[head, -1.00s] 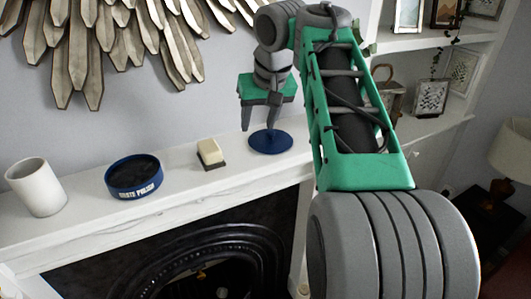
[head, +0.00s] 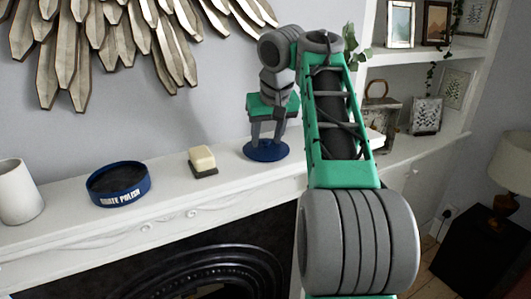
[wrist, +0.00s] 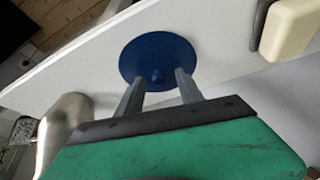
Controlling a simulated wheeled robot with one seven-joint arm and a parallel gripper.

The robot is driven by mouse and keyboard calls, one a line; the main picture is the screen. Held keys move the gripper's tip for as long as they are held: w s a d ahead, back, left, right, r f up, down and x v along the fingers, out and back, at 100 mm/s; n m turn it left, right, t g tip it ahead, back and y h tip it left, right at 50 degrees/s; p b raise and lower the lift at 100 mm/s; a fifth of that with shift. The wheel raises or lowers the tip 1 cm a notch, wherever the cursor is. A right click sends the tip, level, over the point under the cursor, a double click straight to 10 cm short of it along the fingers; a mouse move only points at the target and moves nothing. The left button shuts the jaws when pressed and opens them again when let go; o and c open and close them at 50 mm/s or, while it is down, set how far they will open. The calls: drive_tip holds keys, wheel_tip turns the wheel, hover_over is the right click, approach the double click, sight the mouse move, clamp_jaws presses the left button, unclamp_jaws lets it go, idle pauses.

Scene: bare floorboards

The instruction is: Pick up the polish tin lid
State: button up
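The polish tin lid (head: 266,151) is a flat, round, dark blue disc lying on the white mantel shelf. My gripper (head: 266,141) points down just over the lid. Whether the fingertips touch the lid, I cannot tell. The open blue polish tin (head: 119,185), with dark contents and white lettering, stands further left on the mantel.
A cream and dark block (head: 202,161) sits between the tin and the lid. A white cup (head: 17,192) stands at the far left. A metallic object (wrist: 65,125) shows beside my gripper in the wrist view. The mantel's front edge drops to a black fireplace (head: 210,262).

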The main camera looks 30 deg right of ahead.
clamp_jaws()
idle(0.6)
